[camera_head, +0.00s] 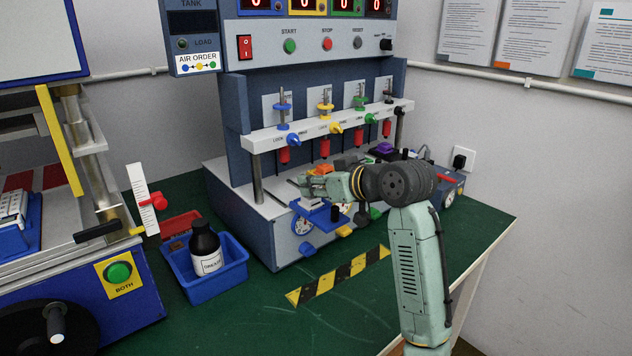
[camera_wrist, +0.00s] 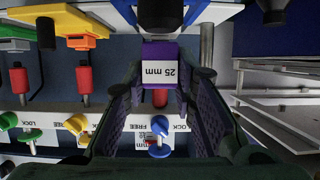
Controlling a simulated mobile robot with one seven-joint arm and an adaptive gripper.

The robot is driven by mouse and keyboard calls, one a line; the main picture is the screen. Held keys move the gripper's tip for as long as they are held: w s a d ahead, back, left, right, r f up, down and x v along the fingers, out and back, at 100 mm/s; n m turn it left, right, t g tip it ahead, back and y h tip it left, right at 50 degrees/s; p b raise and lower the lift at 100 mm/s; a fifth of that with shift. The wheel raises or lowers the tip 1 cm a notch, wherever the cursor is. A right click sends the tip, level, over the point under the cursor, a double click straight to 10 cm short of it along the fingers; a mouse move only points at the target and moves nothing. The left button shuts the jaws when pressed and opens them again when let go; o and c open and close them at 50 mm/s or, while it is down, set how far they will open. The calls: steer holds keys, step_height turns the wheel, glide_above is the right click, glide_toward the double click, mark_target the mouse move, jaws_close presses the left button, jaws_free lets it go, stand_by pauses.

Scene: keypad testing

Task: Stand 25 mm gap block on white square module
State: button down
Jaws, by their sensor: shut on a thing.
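My gripper (camera_head: 318,184) reaches in from the right at the front left of the blue test machine. In the wrist view, its two dark fingers (camera_wrist: 160,85) stand on either side of a purple block (camera_wrist: 160,52) with a white "25 mm" label (camera_wrist: 162,75). The fingers are shut on this block. In the head view the block cannot be made out at the gripper. The white square module cannot be told clearly in either view. A blue fixture (camera_head: 318,213) sits just below the gripper.
The blue test machine (camera_head: 240,210) has a white crossbar (camera_head: 262,142) with coloured knobs and red plungers (camera_head: 284,155) above the gripper. A blue tray (camera_head: 212,286) with a dark bottle (camera_head: 205,245) stands at left. The green tabletop is clear around the striped strip (camera_head: 340,276).

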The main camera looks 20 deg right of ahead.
steer(key=c, duration=1.3)
jaws_free()
steer(key=shift+f, duration=0.1)
steer(key=shift+r, duration=0.3)
steer(key=b+v, duration=0.2)
steer(key=v, duration=1)
steer(key=shift+f, duration=0.1)
